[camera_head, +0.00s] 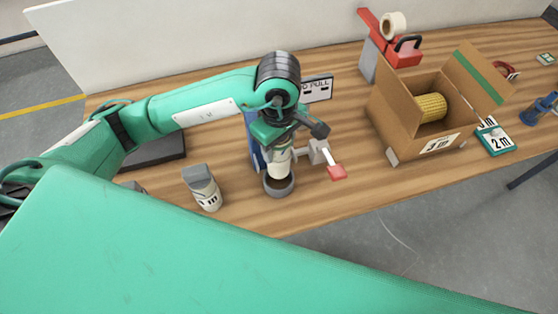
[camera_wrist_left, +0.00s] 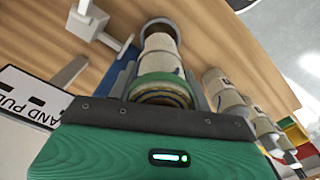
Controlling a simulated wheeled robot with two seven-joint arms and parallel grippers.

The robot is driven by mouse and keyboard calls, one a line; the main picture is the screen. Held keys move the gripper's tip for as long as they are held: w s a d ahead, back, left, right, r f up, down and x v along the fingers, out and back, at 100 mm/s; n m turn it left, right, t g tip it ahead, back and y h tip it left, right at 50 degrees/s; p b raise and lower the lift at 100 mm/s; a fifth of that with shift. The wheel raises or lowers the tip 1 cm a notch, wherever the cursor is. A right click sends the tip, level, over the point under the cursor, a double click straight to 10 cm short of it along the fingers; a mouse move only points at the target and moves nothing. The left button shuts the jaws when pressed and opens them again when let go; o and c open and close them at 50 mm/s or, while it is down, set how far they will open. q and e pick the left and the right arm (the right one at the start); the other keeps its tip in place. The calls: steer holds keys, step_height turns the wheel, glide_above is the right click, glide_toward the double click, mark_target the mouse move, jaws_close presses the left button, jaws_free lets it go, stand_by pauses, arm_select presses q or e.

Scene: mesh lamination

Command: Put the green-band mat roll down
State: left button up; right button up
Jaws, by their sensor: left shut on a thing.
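My left gripper (camera_head: 279,147) is shut on the green-band mat roll (camera_head: 279,164), a cream roll held upright. In the left wrist view the gripper (camera_wrist_left: 160,88) has one finger on each side of the roll (camera_wrist_left: 160,62), and the green band shows near its top end. The roll's far end lines up with a round grey cup (camera_head: 279,187) on the table, which also shows in the left wrist view (camera_wrist_left: 150,25). I cannot tell whether that end is inside the cup or just above it. My right gripper is not in view.
A red-ended handle (camera_head: 337,173) sits right of the cup. A standing roll (camera_head: 204,187) is to the left; several rolls show in the wrist view (camera_wrist_left: 218,85). An open cardboard box (camera_head: 405,120) with a yellow roll (camera_head: 431,107) stands right. Bare wooden table (camera_head: 330,205) lies in front.

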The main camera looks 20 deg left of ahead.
mark_target(279, 158)
arm_select(q)
step_height(279, 158, down, 4)
steer(key=shift+f+p, duration=0.1)
steer(key=shift+p, duration=0.25)
steer(key=shift+f, duration=0.5)
step_height(279, 158, down, 3)
steer(key=shift+f+p, duration=0.1)
steer(key=shift+p, duration=0.35)
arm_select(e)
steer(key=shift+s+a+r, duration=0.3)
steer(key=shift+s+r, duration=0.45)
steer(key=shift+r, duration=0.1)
arm_select(q)
steer(key=shift+f+b, duration=0.15)
steer(key=shift+b, duration=0.15)
steer(key=o, duration=1.2)
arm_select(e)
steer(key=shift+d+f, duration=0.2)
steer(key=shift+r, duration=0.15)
